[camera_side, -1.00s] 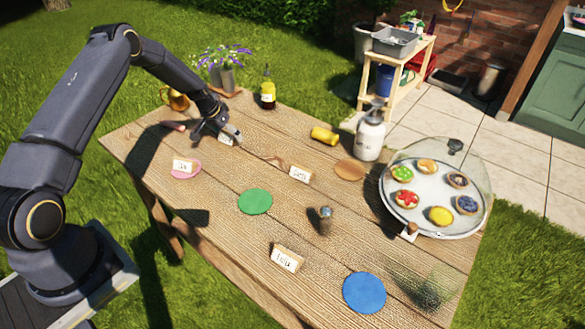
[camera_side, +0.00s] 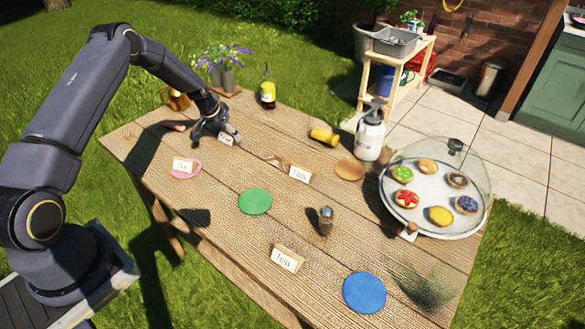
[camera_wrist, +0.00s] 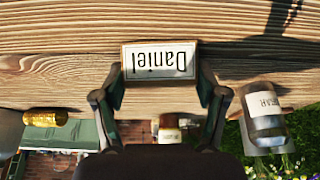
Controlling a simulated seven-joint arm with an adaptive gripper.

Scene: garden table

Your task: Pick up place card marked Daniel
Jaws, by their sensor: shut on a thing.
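The place card marked Daniel (camera_wrist: 160,62) is upside down in the wrist view, a white label on a wooden block. It sits between the two fingers of my gripper (camera_wrist: 160,88), which is shut on it. In the side view my gripper (camera_side: 222,136) is at the far left part of the wooden table, and the card (camera_side: 225,140) shows small beside the fingers, close to the tabletop. I cannot tell whether it touches the table. Other place cards stand at the pink coaster (camera_side: 183,166), near the middle (camera_side: 300,174) and at the front (camera_side: 287,258).
Green (camera_side: 255,201) and blue (camera_side: 364,292) coasters lie flat.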

